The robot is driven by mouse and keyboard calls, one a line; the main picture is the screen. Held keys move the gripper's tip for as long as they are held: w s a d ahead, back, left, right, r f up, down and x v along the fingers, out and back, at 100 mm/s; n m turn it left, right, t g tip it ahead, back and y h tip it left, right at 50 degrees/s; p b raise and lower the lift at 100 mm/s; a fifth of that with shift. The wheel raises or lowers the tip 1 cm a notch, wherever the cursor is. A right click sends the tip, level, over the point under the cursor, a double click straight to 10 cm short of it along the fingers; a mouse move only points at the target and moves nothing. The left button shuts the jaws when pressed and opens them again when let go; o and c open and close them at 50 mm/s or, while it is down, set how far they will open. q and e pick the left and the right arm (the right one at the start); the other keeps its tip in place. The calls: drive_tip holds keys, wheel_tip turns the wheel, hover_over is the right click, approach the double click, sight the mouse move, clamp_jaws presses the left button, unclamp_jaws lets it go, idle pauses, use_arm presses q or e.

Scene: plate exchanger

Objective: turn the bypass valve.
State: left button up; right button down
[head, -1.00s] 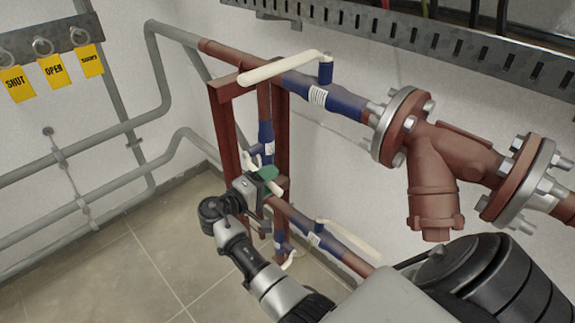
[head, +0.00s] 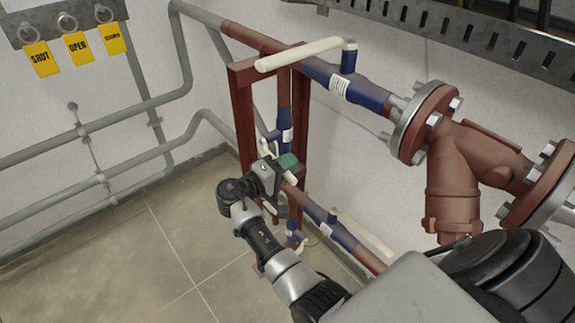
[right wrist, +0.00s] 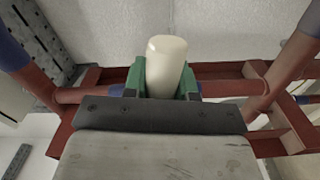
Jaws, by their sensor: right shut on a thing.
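The vertical red pipe carries a blue valve body (head: 285,132) inside the red frame, and I take this as the bypass valve. A cream lever handle (right wrist: 166,62) is between the green finger pads of my right gripper (head: 282,166), which is shut on it. In the right wrist view the gripper (right wrist: 165,80) has one pad on each side of the handle, and the rounded handle end sticks out beyond them. The joint between lever and valve is partly hidden by the gripper. My left gripper is not in view.
An upper blue valve with a long cream lever (head: 298,54) is above. A lower valve with a cream lever (head: 365,234) is on the bottom pipe. A red frame (head: 244,115) surrounds the pipe. Yellow tags (head: 77,46) hang at left. Tiled floor (head: 130,255) is clear.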

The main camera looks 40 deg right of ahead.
drive_tip(key=r+n+p, duration=0.2)
drive_tip(key=p, duration=0.1)
idle(0.4)
drive_tip(key=c, duration=0.9)
unclamp_jaws()
drive_tip(key=shift+d, duration=0.1)
drive_tip(key=shift+f, duration=0.15)
